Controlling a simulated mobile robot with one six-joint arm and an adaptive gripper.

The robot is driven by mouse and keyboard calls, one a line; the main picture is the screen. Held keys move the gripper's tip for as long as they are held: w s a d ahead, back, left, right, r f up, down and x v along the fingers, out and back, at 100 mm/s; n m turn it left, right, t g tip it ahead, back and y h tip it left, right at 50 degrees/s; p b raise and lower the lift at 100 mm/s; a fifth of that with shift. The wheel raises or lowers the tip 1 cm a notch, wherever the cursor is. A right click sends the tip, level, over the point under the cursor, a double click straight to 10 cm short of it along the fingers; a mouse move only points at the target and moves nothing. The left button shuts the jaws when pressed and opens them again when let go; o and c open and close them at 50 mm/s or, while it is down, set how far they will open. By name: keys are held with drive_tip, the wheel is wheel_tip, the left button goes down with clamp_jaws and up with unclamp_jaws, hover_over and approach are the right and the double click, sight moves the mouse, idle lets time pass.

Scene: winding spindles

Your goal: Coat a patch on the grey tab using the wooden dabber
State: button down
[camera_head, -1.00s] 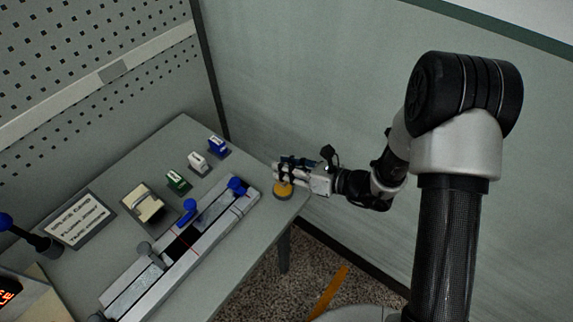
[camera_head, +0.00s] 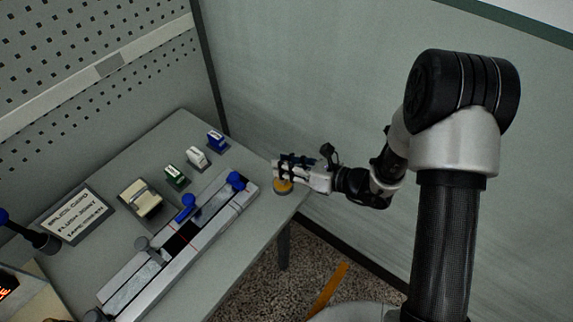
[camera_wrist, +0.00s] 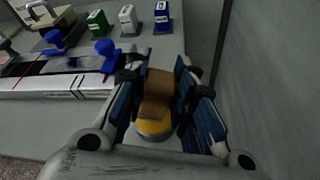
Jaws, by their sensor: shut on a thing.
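The wooden dabber (camera_wrist: 158,92) is a brown block between my fingers in the wrist view. My gripper (camera_head: 279,172) is shut on it above the near right table corner. The dabber's lower end is at the round yellow pot (camera_wrist: 153,129), which also shows under my fingers in the head view (camera_head: 283,187); I cannot tell how deep it sits. A long light rail (camera_head: 210,232) lies left of my gripper, with a grey strip (camera_head: 128,284) and a dark strip (camera_head: 181,238) along it. I cannot tell for sure which part is the grey tab.
A wall is close to my gripper.

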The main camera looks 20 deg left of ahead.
drive_tip(key=shift+f+b, duration=0.45)
drive_tip(key=shift+f, duration=0.15)
idle(1.2)
drive_tip(key=shift+r, duration=0.1)
drive_tip(key=shift+r+p, duration=2.65)
drive_tip(key=shift+r, duration=0.85)
drive_tip(key=w+d+r+m+t+h, duration=0.1)
drive_tip(key=d+r+m+t, duration=0.1)
drive_tip(key=d, duration=1.1)
drive_tip(key=w+d+r+m+t+h, duration=0.1)
drive_tip(key=d+r+m+t, duration=0.1)
drive_tip(key=d, duration=1.1)
drive_tip(key=shift+d+t, duration=0.2)
drive_tip(key=shift+t, duration=0.2)
